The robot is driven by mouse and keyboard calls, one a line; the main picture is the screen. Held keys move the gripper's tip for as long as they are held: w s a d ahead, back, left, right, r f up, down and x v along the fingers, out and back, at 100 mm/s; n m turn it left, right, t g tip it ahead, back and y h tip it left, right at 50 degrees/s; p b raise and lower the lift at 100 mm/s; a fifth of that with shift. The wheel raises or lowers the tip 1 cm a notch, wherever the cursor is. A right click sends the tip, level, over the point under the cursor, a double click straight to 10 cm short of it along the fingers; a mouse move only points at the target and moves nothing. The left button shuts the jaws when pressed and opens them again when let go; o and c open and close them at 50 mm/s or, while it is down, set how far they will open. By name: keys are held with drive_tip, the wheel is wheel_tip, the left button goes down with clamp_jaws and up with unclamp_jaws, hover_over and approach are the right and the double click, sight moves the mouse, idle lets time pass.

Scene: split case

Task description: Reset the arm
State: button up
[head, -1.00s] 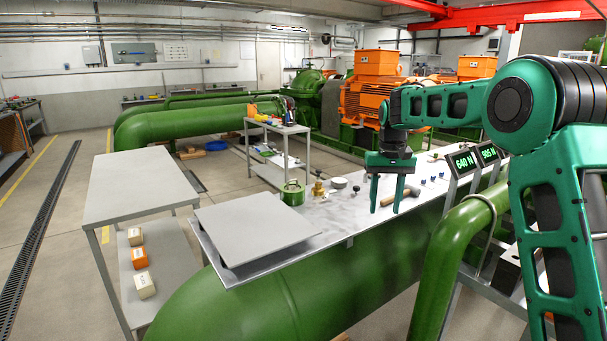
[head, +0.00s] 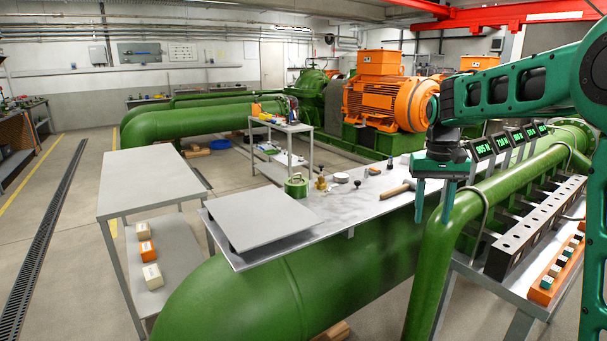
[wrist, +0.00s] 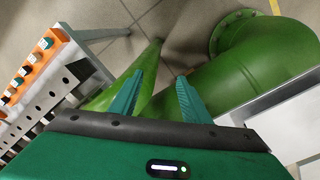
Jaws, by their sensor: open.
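My gripper (head: 434,202) hangs from my green arm on the right side of the head view, fingers pointing down. It is open and nothing is between its fingers. In the wrist view my two green fingers (wrist: 158,98) are spread apart over green piping (wrist: 225,75) and the floor.
Lit force displays (head: 480,147) and a perforated dark rail (head: 535,228) stand at right. An orange block strip (head: 556,272) is nearby.

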drive_tip(key=s+d+m, duration=0.2)
drive_tip(key=s+d, duration=0.4)
drive_tip(key=s, duration=0.6)
drive_tip(key=s+d+f+m, duration=0.1)
drive_tip(key=s+f, duration=0.3)
drive_tip(key=s, duration=0.9)
drive_tip(key=s+d+f+m, duration=0.1)
drive_tip(key=s+f, duration=0.3)
drive_tip(key=s, duration=0.9)
drive_tip(key=shift+s+d+y, duration=0.15)
drive_tip(key=shift+d+y, duration=0.15)
drive_tip(key=shift+d, duration=0.05)
drive_tip(key=shift+w+f, duration=0.2)
drive_tip(key=shift+w, duration=0.5)
